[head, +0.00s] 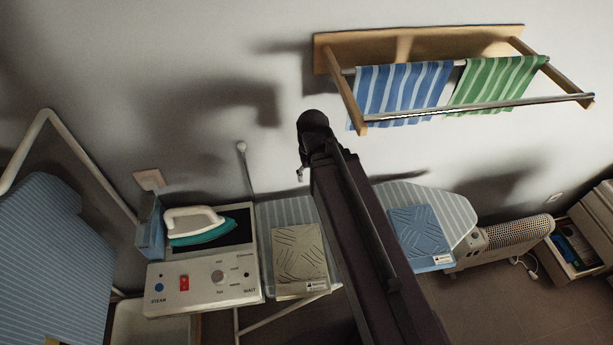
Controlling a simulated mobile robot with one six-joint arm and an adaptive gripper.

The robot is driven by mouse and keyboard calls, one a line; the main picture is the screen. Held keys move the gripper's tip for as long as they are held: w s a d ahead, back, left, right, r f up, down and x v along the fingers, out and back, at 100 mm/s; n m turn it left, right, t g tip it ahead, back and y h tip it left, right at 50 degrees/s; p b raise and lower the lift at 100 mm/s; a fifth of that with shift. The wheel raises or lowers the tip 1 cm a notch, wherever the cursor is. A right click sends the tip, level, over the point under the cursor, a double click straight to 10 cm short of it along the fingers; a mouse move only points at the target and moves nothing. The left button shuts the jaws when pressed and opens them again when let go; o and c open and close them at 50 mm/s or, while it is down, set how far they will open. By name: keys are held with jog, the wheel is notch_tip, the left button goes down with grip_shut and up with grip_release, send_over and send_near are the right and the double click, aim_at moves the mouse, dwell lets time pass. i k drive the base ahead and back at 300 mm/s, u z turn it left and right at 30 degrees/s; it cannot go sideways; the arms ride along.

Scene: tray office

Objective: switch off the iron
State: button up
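The iron (196,226), white on top with a teal lower body, rests on the dark plate of a pale ironing station (160,308) at the lower left. The station's front panel has a red rocker switch (184,283), a round grey dial (218,277) with small labels around it, a blue button (159,287) marked STEAM and a small dark button (246,274) near the right. I cannot read the switch's or dial's setting. My dark arm rises through the middle, right of the station. My gripper's fingers do not show.
An ironing board (455,208) behind my arm carries a beige packet (299,260) and a blue packet (421,236). A wall rack (420,45) holds striped towels. A blue-striped board (45,260) stands far left. A heater (510,238) and an open drawer (575,250) are right.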

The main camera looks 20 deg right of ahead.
aim_at(184, 281)
jog(key=u, duration=1.25)
